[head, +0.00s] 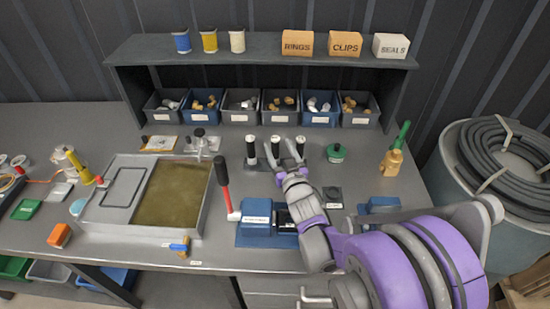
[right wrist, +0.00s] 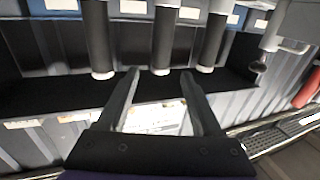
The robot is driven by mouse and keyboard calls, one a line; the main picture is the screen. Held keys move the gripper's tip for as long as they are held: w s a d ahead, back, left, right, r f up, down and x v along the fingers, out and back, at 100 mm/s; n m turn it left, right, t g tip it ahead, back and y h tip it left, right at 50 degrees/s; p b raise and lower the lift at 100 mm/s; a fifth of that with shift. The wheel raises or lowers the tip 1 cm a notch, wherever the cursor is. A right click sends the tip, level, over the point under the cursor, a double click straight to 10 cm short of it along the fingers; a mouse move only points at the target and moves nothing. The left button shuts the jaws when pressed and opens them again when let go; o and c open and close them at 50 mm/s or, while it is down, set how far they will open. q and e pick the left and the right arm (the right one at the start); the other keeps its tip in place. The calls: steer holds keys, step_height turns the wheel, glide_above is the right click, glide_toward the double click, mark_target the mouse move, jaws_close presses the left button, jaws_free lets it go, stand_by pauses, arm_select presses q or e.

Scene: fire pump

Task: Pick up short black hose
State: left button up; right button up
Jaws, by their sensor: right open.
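Three short black hoses with white ends stand upright in a row on the bench in the head view: a left one (head: 250,152), a middle one (head: 275,149) and a right one (head: 299,147). I cannot tell which is shortest. My right gripper (head: 284,162) is just in front of the middle and right hoses. In the right wrist view, my right gripper (right wrist: 160,76) is open and empty, its fingers pointing at the row. The middle hose (right wrist: 162,50) lies beyond the gap between the fingertips. My left gripper is not in view.
A shelf (head: 255,48) with small bins stands behind the hoses. A barrel (head: 455,185) bears a large coiled black hose (head: 505,160).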

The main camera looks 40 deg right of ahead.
mark_target(274, 137)
steer(key=shift+w+d+f, duration=0.1)
steer(key=shift+w+d, duration=0.2)
steer(key=shift+w, duration=0.35)
steer(key=p+x, duration=0.1)
steer(key=x, duration=0.5)
steer(key=shift+w, duration=0.2)
steer(key=shift+s, duration=0.1)
jaws_close()
stand_by(0.6)
